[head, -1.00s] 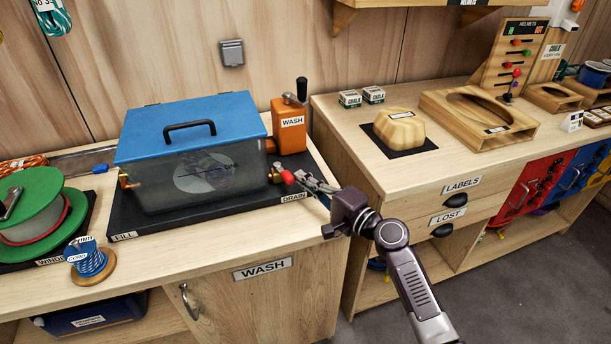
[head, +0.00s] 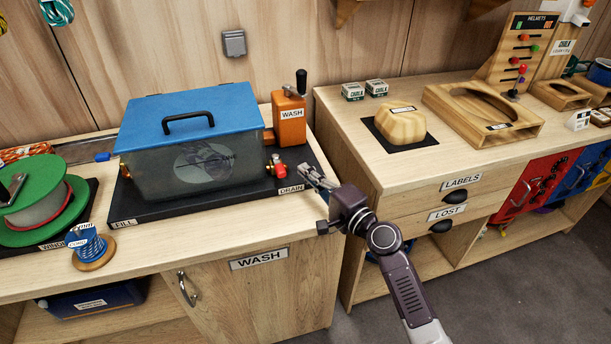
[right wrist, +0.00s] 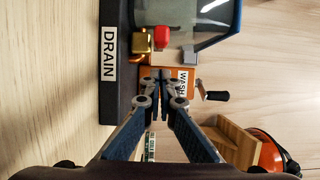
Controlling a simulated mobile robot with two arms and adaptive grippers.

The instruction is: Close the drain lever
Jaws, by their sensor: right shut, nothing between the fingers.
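The drain lever is a small red handle (head: 281,169) on a brass valve (head: 271,160) at the right end of the wash tank (head: 190,168), above the DRAIN label (head: 291,189). In the right wrist view the red handle (right wrist: 161,37) sits beside the brass valve (right wrist: 142,43). My right gripper (head: 305,172) is shut and empty, just right of the handle with a small gap. In the right wrist view its fingertips (right wrist: 160,76) meet below the handle. My left gripper is not in view.
An orange WASH pump (head: 290,121) with a black crank stands behind the valve. The black tray (head: 225,196) carries the tank. A green winder reel (head: 40,200) and blue cord spool (head: 88,247) are at left. A second counter (head: 350,130) stands right, across a gap.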

